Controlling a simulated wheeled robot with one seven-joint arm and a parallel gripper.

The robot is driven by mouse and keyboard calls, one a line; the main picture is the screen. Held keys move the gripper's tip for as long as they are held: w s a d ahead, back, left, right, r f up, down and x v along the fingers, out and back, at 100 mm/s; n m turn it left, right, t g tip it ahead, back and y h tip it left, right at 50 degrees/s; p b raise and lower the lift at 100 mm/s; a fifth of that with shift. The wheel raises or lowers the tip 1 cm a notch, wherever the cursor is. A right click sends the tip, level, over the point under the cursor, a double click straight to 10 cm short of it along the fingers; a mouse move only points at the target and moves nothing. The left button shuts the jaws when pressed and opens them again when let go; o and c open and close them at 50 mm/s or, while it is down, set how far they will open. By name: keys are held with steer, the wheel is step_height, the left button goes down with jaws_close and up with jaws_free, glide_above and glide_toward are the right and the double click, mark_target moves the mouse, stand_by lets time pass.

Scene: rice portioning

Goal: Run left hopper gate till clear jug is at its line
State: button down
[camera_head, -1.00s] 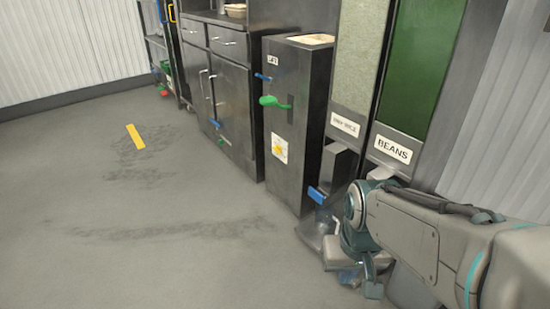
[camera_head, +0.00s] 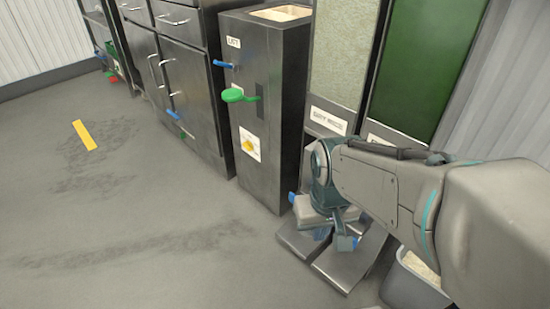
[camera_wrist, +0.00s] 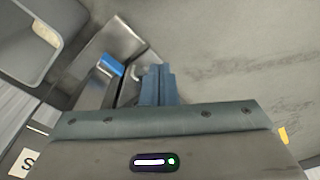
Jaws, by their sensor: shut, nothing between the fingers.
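The left hopper (camera_head: 340,60) shows a pale, grain-like fill behind its window and a white label (camera_head: 328,121) that is hard to read. Its blue gate lever (camera_head: 291,198) peeps out left of my arm; a blue lever also shows in the wrist view (camera_wrist: 111,65). My gripper (camera_head: 346,243) is shut and empty, over the metal trays (camera_head: 345,272) below the hoppers. Its blue fingers (camera_wrist: 158,84) are together in the wrist view, just right of and apart from the lever. A small curved pale edge beside the fingers may be the clear jug; its fill and line cannot be made out.
The green-filled hopper (camera_head: 425,70) stands to the right. A grey bin (camera_head: 402,284) with pale contents sits beneath my arm. A dark cabinet (camera_head: 265,110) with a green lever (camera_head: 236,95) stands left of the hoppers.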

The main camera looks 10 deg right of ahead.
steer(key=shift+w, duration=0.15)
steer(key=w+a+f+n+g+h+p, duration=0.3)
steer(key=w+f+n+g+h+p, duration=0.15)
steer(key=w+f+n+h, duration=0.65)
steer(key=w+a+f+n+t+h+p, duration=0.1)
steer(key=w+a+f+n+t+p, duration=0.1)
steer(key=w+a+f+n+t, duration=0.2)
steer(key=w+a+f+n+t+h+p, duration=0.2)
steer(key=w+a+f+n+t+p, duration=0.1)
steer(key=f+n+t, duration=0.7)
steer(key=shift+w+a+f+h, duration=0.3)
steer(key=shift+w+a+f, duration=0.1)
steer(key=shift+a+f, duration=0.35)
steer(key=shift+d, duration=0.15)
